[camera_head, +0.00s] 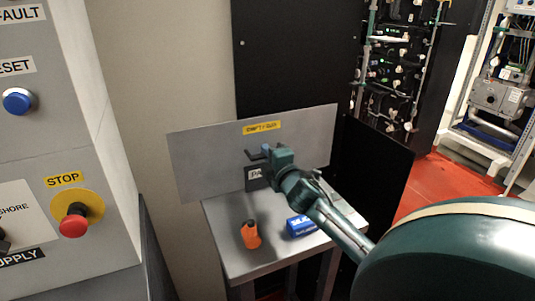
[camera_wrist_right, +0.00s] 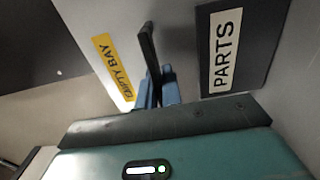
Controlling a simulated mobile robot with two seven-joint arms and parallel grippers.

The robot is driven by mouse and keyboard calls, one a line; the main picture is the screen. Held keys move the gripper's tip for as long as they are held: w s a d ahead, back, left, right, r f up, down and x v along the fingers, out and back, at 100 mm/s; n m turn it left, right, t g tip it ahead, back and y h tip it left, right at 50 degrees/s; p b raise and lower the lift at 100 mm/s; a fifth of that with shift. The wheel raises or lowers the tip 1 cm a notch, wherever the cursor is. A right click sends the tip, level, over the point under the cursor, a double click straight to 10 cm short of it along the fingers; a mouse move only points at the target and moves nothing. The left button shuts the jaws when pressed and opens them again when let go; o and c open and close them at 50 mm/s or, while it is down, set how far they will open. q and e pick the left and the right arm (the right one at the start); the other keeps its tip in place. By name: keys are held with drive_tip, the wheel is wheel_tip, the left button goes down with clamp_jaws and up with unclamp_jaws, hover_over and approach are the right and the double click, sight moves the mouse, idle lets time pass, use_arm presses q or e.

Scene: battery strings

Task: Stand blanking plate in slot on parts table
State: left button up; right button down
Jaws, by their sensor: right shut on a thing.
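The blanking plate (camera_head: 205,158) is a wide grey sheet with a yellow "EMPTY BAY" label. It stands roughly upright at the back of the parts table (camera_head: 222,232), its left end reaching past the table's edge. My right gripper (camera_head: 266,153) is shut on the plate's black handle; in the right wrist view the blue fingers (camera_wrist_right: 157,92) close on the handle (camera_wrist_right: 148,45), with the plate (camera_wrist_right: 95,25) behind. A dark "PARTS" sign (camera_head: 257,178) stands in front of the plate's lower middle. The slot and the plate's lower edge there are hidden. My left gripper is not in view.
An orange-and-black tool (camera_head: 250,236) and a blue box (camera_head: 301,226) lie on the tabletop. A grey control cabinet (camera_head: 105,175) with a red stop button stands at the left. A black panel (camera_head: 375,165) stands right of the table. Bare tabletop lies at the front left.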

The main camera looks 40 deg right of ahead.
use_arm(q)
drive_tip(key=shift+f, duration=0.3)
use_arm(e)
drive_tip(key=shift+f, duration=0.2)
drive_tip(key=c, duration=1.5)
unclamp_jaws()
drive_tip(key=shift+f, duration=0.25)
use_arm(q)
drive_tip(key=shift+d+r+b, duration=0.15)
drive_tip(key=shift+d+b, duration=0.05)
drive_tip(key=shift+b, duration=0.55)
use_arm(e)
drive_tip(key=v, duration=1.3)
drive_tip(key=shift+s+r, duration=0.15)
drive_tip(key=shift+r, duration=0.05)
